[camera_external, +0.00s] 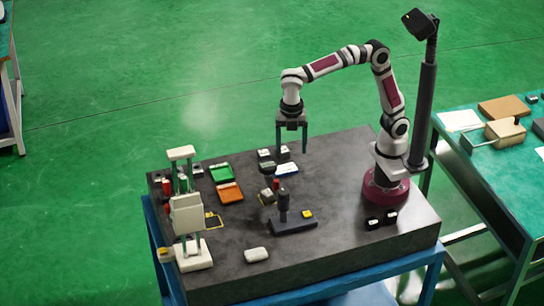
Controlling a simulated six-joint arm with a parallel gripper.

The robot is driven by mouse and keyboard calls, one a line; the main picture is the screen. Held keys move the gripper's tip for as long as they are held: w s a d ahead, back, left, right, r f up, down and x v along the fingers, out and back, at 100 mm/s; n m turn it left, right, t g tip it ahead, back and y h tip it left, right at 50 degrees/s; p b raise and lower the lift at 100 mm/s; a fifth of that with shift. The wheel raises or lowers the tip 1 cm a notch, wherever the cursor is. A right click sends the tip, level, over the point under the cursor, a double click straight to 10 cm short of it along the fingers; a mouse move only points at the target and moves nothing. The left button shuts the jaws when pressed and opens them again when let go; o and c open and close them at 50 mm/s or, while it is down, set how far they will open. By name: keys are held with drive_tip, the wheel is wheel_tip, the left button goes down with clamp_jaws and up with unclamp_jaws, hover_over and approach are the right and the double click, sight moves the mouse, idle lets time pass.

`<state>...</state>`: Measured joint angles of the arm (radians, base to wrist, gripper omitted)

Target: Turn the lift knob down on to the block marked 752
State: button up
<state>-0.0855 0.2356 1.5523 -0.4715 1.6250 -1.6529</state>
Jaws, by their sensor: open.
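My gripper (291,147) points down with its two dark fingers apart and empty, above the back part of the dark table. A white machine with a raised head (187,214) and green columns stands at the left of the table. A black stand (293,227) with an upright post (283,205) and a small yellow piece (307,214) is near the middle front. I cannot tell which part is the lift knob. Several small dark blocks with pale tops lie about, among them one behind the post (266,197). No number is readable, so I cannot pick out 752.
A green tray (221,173) and an orange tray (230,193) lie left of centre. Dark blocks (265,155) and a white-and-blue item (287,169) are near my gripper. A white block (256,255) lies at the front. Two dark blocks (373,223) sit by my base.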

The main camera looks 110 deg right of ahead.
sight(284, 191)
drive_tip(key=f, duration=0.5)
drive_tip(key=w+f+n, duration=0.1)
drive_tip(key=f, duration=0.4)
drive_tip(key=w+f+n, duration=0.1)
drive_tip(key=f, duration=0.5)
drive_tip(key=shift+w+a, duration=0.15)
clamp_jaws()
